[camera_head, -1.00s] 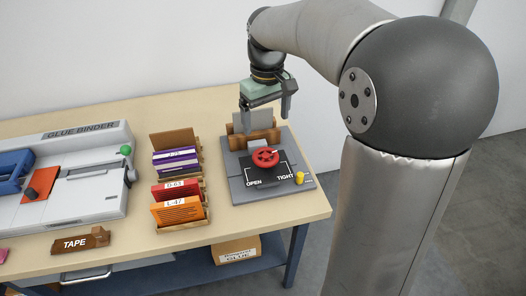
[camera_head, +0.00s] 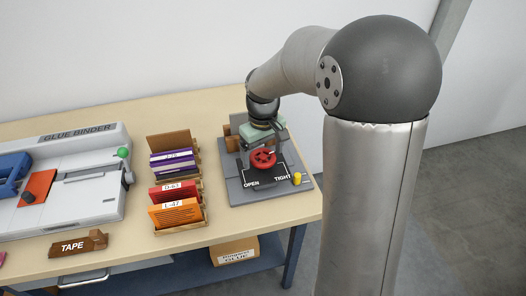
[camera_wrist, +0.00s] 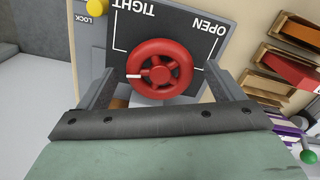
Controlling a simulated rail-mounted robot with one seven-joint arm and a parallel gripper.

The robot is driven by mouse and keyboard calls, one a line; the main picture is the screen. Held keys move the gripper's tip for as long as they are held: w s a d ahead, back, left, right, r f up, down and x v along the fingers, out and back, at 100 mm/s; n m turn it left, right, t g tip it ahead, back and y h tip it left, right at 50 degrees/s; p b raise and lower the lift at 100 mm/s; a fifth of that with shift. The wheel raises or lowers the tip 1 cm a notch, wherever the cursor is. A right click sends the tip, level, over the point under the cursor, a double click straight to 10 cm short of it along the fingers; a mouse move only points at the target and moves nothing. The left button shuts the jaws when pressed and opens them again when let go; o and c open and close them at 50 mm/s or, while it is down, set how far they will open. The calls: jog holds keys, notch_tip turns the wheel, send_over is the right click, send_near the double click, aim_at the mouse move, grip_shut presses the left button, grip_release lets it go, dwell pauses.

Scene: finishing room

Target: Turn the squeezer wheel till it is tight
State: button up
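The red squeezer wheel (camera_head: 263,160) sits on the grey squeezer base (camera_head: 238,190), whose dark plate reads OPEN at left and TIGHT at right. In the wrist view the wheel (camera_wrist: 160,68) is seen close, with TIGHT at upper left and OPEN at upper right. A white mark on its rim points left, towards the TIGHT side. My gripper (camera_head: 263,150) is open over the wheel. In the wrist view its fingers (camera_wrist: 160,82) stand on either side of the wheel, with gaps visible. I cannot tell whether the fingertips are down at rim height.
A yellow LOCK knob (camera_head: 297,178) stands at the base's right corner. Wooden blocks (camera_head: 232,143) are behind the wheel. A rack (camera_head: 196,170) of purple, red and orange books stands to the left, then the glue binder (camera_head: 100,185) and a TAPE block (camera_head: 80,243).

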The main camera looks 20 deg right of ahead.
aim_at(263, 156)
jog(key=c, duration=0.9)
jog(key=shift+o, duration=0.2)
jog(key=shift+m+b, duration=0.3)
jog(key=shift+m, duration=0.8)
jog(key=o, duration=1)
notch_tip(263, 156, up, 18)
jog(key=shift+f, duration=0.25)
